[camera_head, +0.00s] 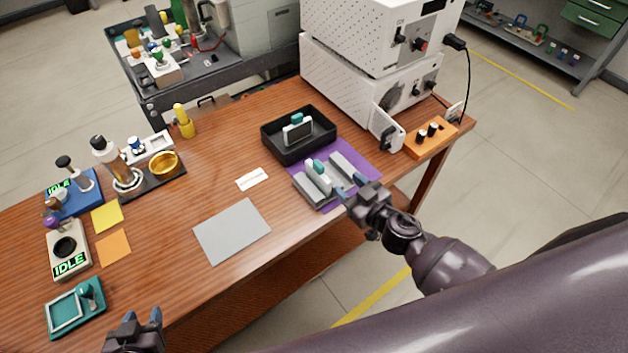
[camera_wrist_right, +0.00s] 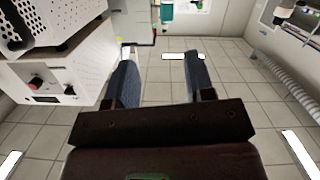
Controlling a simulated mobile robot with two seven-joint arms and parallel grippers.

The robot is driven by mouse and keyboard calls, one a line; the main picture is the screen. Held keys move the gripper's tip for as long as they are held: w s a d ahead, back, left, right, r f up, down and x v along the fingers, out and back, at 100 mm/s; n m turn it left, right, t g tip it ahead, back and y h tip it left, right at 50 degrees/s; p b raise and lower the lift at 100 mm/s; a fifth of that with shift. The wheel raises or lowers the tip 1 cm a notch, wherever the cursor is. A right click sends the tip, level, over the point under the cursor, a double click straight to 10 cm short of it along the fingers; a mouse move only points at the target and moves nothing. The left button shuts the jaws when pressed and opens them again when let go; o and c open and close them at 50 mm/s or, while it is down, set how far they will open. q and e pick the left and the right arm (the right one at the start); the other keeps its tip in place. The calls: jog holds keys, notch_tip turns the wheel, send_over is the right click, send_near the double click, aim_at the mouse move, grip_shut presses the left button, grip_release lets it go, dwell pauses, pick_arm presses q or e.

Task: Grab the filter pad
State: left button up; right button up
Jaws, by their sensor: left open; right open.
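A white-faced piece with a teal knob (camera_head: 297,131) stands in a black tray (camera_head: 326,151). A second white piece with a teal top (camera_head: 319,177) stands in a grey slotted holder (camera_head: 312,194) on a purple mat (camera_head: 362,170). I cannot tell which of these is the filter pad. My right gripper (camera_head: 350,194) is at the front right of the holder, apparently above the mat's edge. In the right wrist view its fingers (camera_wrist_right: 165,78) are apart with nothing between them. My left gripper (camera_head: 140,316) is open and empty at the table's front left, away from both pieces.
A white machine (camera_head: 330,80) stands behind the tray, with an orange block (camera_head: 432,138) to its right. A grey plate (camera_head: 232,231) and a white label (camera_head: 252,179) lie mid-table. Several small devices crowd the left side.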

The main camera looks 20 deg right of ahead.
aim_at(323, 168)
pick_arm(q)
jog(key=shift+w+a, duration=0.1)
jog(key=shift+a, duration=0.15)
jog(key=shift+r, duration=0.1)
jog(key=shift+d, duration=0.55)
jog(key=shift+a, duration=0.1)
jog(key=shift+s+f, duration=0.25)
jog(key=shift+f, duration=0.05)
jog(key=shift+a+f+b, duration=0.1)
jog(key=shift+f+b, duration=0.35)
jog(key=shift+b, duration=0.05)
pick_arm(e)
jog(key=shift+m, duration=0.8)
jog(key=x, duration=0.6)
jog(key=a+x, duration=0.1)
jog(key=x, duration=0.3)
jog(key=shift+s+f, duration=0.15)
jog(key=shift+f, duration=0.1)
jog(key=shift+w, duration=0.3)
